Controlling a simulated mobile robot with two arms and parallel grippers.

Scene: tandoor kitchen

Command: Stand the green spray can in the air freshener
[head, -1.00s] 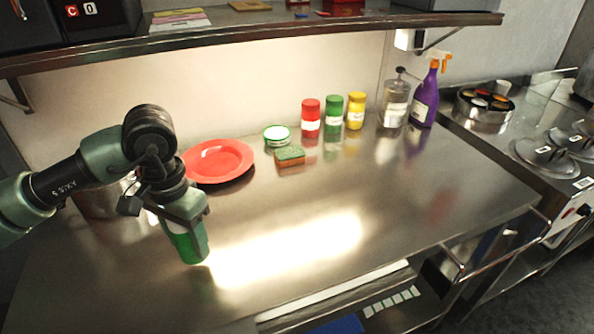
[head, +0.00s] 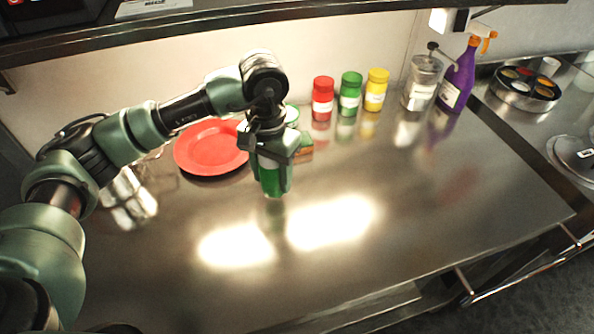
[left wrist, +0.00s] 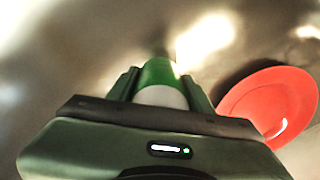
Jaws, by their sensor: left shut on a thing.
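The green spray can (head: 271,183) is in my left gripper (head: 273,164), near the middle of the table's left half in the head view. It hangs roughly upright, apparently a little above the steel top. In the left wrist view the green can (left wrist: 160,73) sits between the two fingers of the gripper (left wrist: 162,92), which is shut on it. The gripper hides much of the can. A white box (head: 441,20) is on the wall under the shelf at the upper right; I cannot tell whether it is the air freshener. My right gripper is not in view.
A red plate (head: 203,150) lies left of the can. Behind stand red (head: 322,98), green (head: 350,93) and yellow (head: 375,90) jars, a clear pump bottle (head: 421,82) and a purple spray bottle (head: 459,80). A shelf (head: 250,16) overhangs the back. The table's front right is clear.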

